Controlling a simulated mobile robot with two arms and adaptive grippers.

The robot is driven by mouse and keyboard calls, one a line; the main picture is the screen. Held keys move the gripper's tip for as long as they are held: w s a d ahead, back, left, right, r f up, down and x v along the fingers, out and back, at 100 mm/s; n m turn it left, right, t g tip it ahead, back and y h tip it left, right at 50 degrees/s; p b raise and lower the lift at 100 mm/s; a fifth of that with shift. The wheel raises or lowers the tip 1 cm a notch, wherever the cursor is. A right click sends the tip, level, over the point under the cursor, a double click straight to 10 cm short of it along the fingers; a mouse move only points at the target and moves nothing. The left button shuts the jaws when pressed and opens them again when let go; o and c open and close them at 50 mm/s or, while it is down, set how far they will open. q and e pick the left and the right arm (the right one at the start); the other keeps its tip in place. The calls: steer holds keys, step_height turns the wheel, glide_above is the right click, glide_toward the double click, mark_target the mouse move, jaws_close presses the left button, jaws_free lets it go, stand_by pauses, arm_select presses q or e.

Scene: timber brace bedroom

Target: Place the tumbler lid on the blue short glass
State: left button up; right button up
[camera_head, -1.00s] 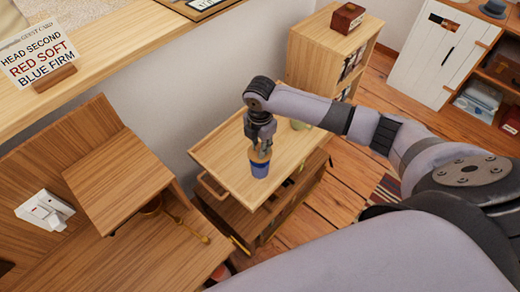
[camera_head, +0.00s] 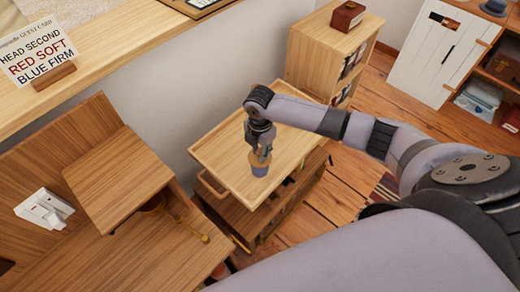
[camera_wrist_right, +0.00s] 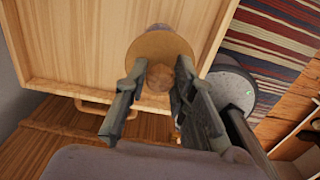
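The blue short glass (camera_head: 260,171) stands upright on the wooden trolley top in the head view. The tan round tumbler lid (camera_head: 259,159) sits at its mouth, looking level. In the right wrist view the lid (camera_wrist_right: 158,45) is a tan disc with a darker brown knob (camera_wrist_right: 160,78) and hides most of the glass. My right gripper (camera_head: 262,157) is just above the lid, pointing down. Its fingers (camera_wrist_right: 158,88) are apart, one on each side of the knob; contact is hard to tell. My left gripper is not in view.
The trolley top (camera_head: 225,155) has a raised rim and free room around the glass. A wooden cabinet (camera_head: 320,55) with a brown box (camera_head: 348,16) stands behind it. A wooden desk (camera_head: 130,255) is at left. A striped rug (camera_wrist_right: 265,45) shows in the wrist view.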

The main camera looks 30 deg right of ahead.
steer(key=o, duration=0.3)
steer(key=shift+o, duration=0.2)
step_height(320, 180, up, 13)
steer(key=shift+r, duration=0.15)
stand_by(0.4)
